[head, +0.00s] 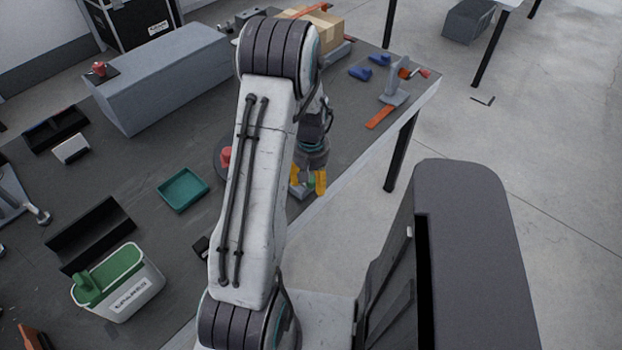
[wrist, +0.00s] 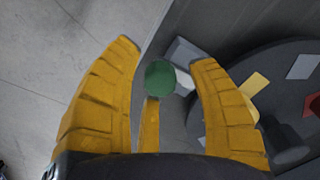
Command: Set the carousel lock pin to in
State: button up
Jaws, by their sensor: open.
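The carousel is a dark round disc (wrist: 290,75) at the right of the wrist view. In the head view its edge (head: 219,169) shows left of my arm, which hides most of it. My gripper (wrist: 164,54) is open, one yellow finger on each side of the knob, with gaps showing. In the head view my gripper (head: 308,181) is low near the table's front edge. Whether the pin is in or out cannot be told.
A grey block (wrist: 184,53) stands just beyond the knob. A green tray (head: 183,190) and a white-and-green bin (head: 119,285) lie to the left. Open floor lies past the table edge.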

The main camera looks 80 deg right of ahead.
jog(key=shift+c, duration=0.4)
grip_shut()
jog(key=shift+w+d, duration=0.5)
jog(key=shift+w, duration=0.25)
jog(key=shift+w+d, duration=0.45)
jog(key=shift+w, duration=0.3)
jog(key=shift+s, duration=0.1)
jog(key=shift+o, duration=0.4)
grip_release()
notch_tip(320, 180, up, 12)
